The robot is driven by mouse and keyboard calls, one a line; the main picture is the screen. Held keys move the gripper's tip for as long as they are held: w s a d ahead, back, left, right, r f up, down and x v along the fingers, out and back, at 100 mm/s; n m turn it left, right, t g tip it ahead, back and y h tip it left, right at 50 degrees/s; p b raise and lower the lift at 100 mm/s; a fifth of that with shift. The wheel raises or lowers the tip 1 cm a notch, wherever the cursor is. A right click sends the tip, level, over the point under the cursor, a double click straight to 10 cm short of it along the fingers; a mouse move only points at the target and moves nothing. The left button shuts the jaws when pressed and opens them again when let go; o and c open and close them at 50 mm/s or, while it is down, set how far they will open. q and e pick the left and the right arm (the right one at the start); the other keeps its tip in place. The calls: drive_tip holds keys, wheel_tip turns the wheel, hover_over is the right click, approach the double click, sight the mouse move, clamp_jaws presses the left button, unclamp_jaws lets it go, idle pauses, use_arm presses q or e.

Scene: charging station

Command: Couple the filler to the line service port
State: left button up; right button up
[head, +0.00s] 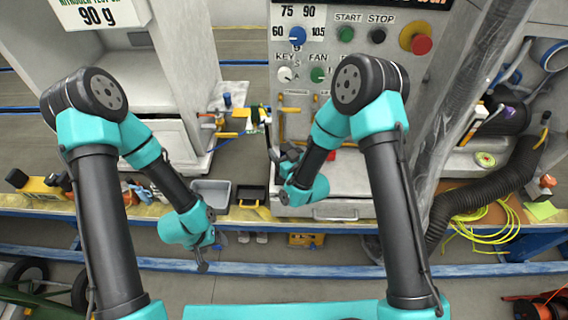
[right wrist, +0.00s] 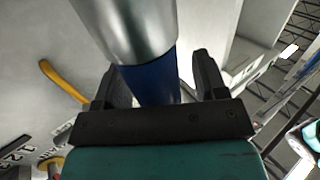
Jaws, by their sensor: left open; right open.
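A cylinder with a silver end (right wrist: 130,25) and a blue band (right wrist: 152,85) is in the right wrist view. It lies between the two fingers of my open right gripper (right wrist: 155,85). I cannot tell whether they touch it, or whether it is the filler or the port. In the head view my right gripper (head: 288,157) is at the front of the grey machine, partly hidden by its own arm. My left gripper (head: 203,266) is open and appears empty, low in front of the bench edge. I cannot pick out the line service port for certain.
The grey control panel (head: 330,75) has knobs and a red button (head: 421,44). A white cabinet (head: 165,80) stands at left. A grey tray (head: 211,193) and a black tray (head: 252,193) sit near the bench edge. A black corrugated hose (head: 480,197) and yellow cable (head: 478,232) lie at right.

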clamp_jaws()
idle(0.6)
